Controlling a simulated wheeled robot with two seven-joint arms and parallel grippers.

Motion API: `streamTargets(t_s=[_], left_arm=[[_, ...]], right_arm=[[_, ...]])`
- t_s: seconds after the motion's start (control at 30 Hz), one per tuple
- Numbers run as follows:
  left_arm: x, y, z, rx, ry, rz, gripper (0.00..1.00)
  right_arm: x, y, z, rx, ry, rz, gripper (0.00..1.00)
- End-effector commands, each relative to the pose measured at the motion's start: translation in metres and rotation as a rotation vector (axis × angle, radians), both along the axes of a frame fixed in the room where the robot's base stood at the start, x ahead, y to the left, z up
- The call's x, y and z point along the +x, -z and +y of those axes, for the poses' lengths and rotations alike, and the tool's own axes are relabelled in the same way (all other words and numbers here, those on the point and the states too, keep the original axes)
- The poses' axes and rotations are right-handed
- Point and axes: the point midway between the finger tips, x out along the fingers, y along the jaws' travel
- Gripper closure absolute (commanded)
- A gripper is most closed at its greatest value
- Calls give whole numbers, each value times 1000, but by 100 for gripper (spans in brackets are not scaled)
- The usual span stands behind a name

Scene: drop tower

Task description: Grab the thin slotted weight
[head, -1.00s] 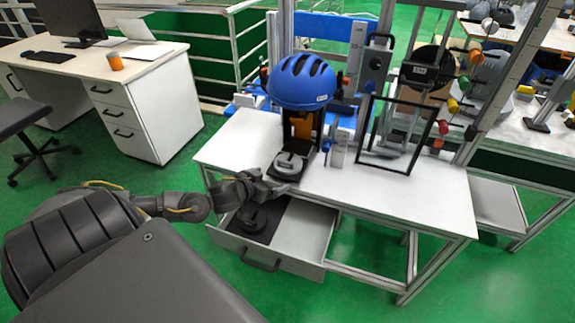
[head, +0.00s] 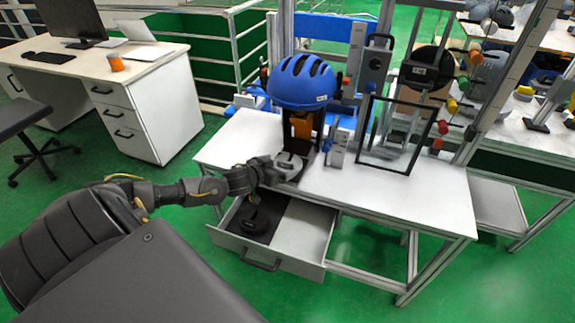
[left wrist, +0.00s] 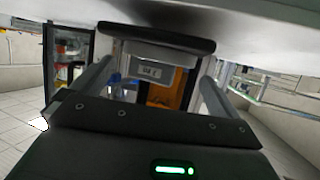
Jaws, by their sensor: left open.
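A small grey weight (head: 290,160), apparently the slotted one, sits on a dark base (head: 297,179) on the white table, below the blue helmet. My left gripper (head: 274,172) reaches in low from the left, close to the weight, and hides part of it and of the base. In the left wrist view the two fingers (left wrist: 152,76) are apart, with a grey labelled block (left wrist: 148,70) showing between them, beside the dark rounded edge of the base (left wrist: 155,38). Contact with either finger cannot be told. The weight's thickness and slot are not clear. My right gripper is out of view.
The blue helmet (head: 302,82) hangs above the weight, by an orange part. An open drawer (head: 305,232) below the table's front holds a dark round object (head: 256,219). A black frame (head: 411,160) stands to the right. The table's right part (head: 420,200) is clear.

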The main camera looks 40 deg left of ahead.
Motion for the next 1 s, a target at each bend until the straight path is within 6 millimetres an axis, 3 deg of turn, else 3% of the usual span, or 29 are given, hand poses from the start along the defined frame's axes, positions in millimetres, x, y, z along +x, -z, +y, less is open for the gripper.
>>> streamTargets(t_s=[0.3, 0.6, 1.0], left_arm=[[40, 14, 0, -1, 0, -2, 0], [44, 16, 1, 0, 0, 0, 0], [44, 16, 1, 0, 0, 0, 51]], right_arm=[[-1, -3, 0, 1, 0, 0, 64], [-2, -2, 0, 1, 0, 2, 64], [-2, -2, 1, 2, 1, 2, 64]])
